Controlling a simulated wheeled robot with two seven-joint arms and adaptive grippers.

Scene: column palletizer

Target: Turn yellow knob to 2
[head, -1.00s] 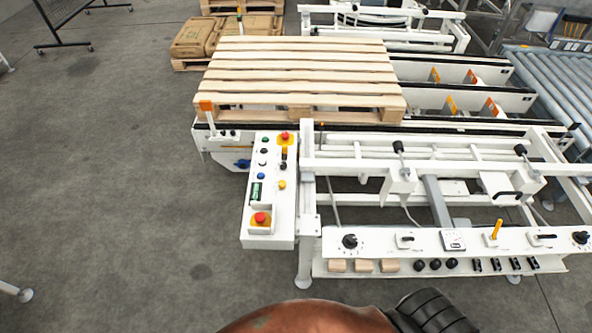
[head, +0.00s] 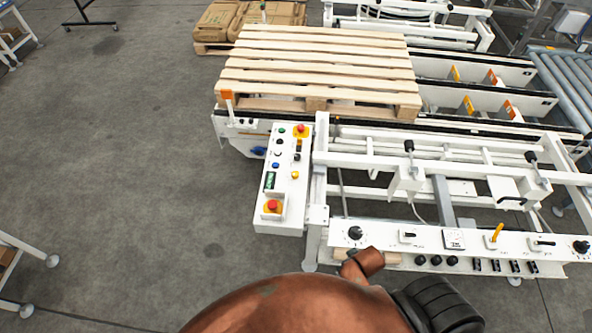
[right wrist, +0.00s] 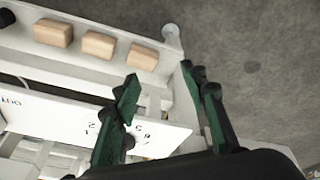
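The front panel (head: 380,238) in the head view carries an upright yellow handle (head: 496,233) right of its middle, beside a white square gauge. A black round knob (head: 355,233) sits at its left end and another black knob (head: 581,247) at its right end. In the right wrist view my right gripper (right wrist: 165,88) is open, its two dark green fingers apart with nothing seen between them. One finger covers part of a printed number dial (right wrist: 140,129) on the white panel; any knob there is hidden. Contact cannot be told. My left gripper is not in view.
Wooden blocks (right wrist: 98,44) lie on the shelf below the panel. A white control box (head: 285,190) with red stop buttons stands left of the panel. A wooden pallet (head: 320,65) lies on the conveyor behind. The grey floor (head: 150,180) at left is clear.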

